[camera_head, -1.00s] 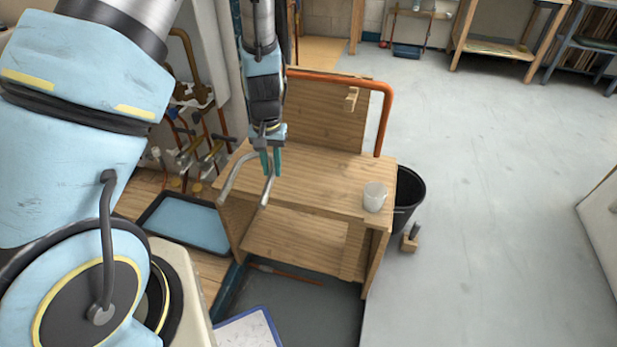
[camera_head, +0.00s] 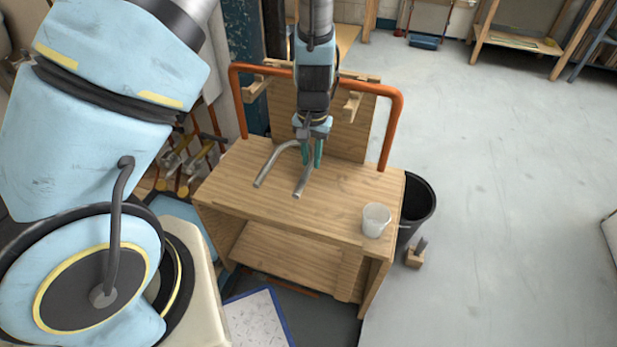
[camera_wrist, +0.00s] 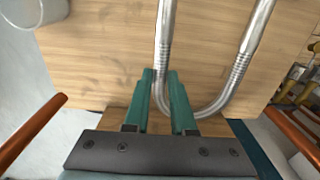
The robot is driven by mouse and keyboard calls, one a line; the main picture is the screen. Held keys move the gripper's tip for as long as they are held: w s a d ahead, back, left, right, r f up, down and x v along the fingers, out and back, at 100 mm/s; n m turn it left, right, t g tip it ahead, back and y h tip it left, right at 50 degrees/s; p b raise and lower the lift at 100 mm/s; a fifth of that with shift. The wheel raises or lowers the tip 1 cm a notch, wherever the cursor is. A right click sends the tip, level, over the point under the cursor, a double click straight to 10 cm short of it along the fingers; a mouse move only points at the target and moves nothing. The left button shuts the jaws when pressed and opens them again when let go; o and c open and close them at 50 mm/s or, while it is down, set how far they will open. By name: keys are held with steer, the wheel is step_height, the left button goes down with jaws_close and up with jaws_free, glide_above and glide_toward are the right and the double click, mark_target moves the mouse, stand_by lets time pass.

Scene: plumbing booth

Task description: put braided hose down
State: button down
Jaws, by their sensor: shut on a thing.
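The braided hose (camera_head: 276,162) is a silvery tube bent in a U, with its two ends hanging toward the front of the wooden bench (camera_head: 245,195). My gripper (camera_head: 312,160) is shut on the hose and holds it over the bench top. In the wrist view, the green fingertips (camera_wrist: 167,100) close on one leg of the hose (camera_wrist: 167,45), near the bend. The other leg (camera_wrist: 245,50) runs free to the right. The wood of the bench (camera_wrist: 110,60) lies behind it. I cannot tell whether the hose touches the bench.
A translucent white cup (camera_head: 376,220) stands at the bench's right front corner. An orange pipe rail (camera_head: 393,125) arches around the back panel. A black bucket (camera_head: 418,205) stands to the right on the floor. The bench top around the hose is mostly clear.

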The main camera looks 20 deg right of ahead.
mark_target(310, 189)
step_height(310, 189, down, 8)
steer(key=shift+f, duration=0.25)
steer(key=c, duration=0.8)
jaws_free()
steer(key=shift+f+b, duration=0.1)
steer(key=shift+b, duration=0.2)
steer(key=shift+o, duration=0.2)
step_height(310, 189, up, 12)
steer(key=shift+s+f+p, duration=0.1)
steer(key=shift+f+p, duration=0.05)
steer(key=shift+p, duration=0.3)
steer(key=shift+r, duration=0.25)
